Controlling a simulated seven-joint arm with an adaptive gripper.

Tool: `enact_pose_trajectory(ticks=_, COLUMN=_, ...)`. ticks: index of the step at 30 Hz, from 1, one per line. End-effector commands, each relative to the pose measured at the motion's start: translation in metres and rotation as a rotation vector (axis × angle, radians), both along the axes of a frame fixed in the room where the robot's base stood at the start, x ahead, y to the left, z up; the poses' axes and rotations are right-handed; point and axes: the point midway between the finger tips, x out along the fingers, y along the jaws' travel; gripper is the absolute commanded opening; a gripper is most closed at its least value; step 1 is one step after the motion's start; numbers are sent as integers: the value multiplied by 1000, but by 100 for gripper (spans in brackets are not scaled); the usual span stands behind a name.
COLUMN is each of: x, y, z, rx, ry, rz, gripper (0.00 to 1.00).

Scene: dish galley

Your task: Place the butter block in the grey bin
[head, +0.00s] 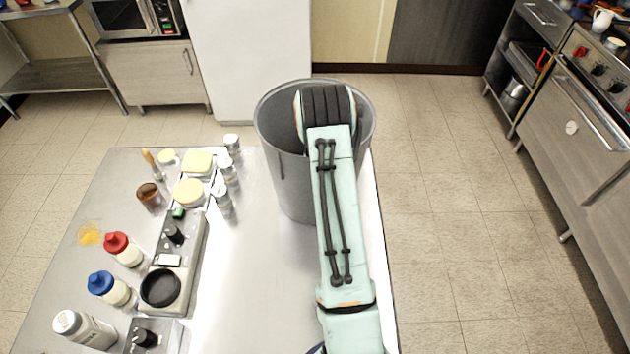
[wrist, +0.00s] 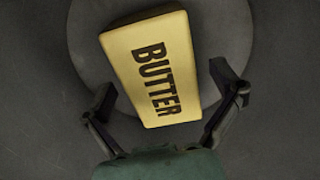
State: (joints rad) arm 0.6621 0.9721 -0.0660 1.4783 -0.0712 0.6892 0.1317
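The butter block (wrist: 152,68) is a yellow slab with "BUTTER" in dark letters. In the wrist view it lies tilted in the picture, inside the grey bin, over the round bin floor (wrist: 235,30). My gripper (wrist: 166,86) is open, its two fingers spread on either side of the block's near part, with gaps between them and the block. I cannot tell whether the block rests flat on the floor. In the head view the grey bin (head: 282,165) stands by the counter's far right corner. My arm reaches into it and hides my gripper and the block.
The steel counter (head: 262,285) is bare beside my arm. Along its left stand a red-capped bottle (head: 122,250), a blue-capped bottle (head: 108,288), a brown jar (head: 150,196) and several small containers. A stove (head: 590,110) stands at right; the floor between is clear.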

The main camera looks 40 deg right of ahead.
Motion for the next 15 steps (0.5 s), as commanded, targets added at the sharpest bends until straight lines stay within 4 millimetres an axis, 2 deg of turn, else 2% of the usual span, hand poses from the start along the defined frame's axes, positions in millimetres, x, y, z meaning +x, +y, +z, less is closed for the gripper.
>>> enact_pose_trajectory(ticks=8, x=0, y=0, z=3, rx=-1, ry=-1, rz=0, gripper=93)
enact_pose_trajectory(ticks=11, x=1, y=0, z=13, rx=-1, ry=-1, rz=0, gripper=93)
enact_pose_trajectory(ticks=15, x=1, y=0, z=42, rx=-3, ry=-3, rz=0, gripper=93)
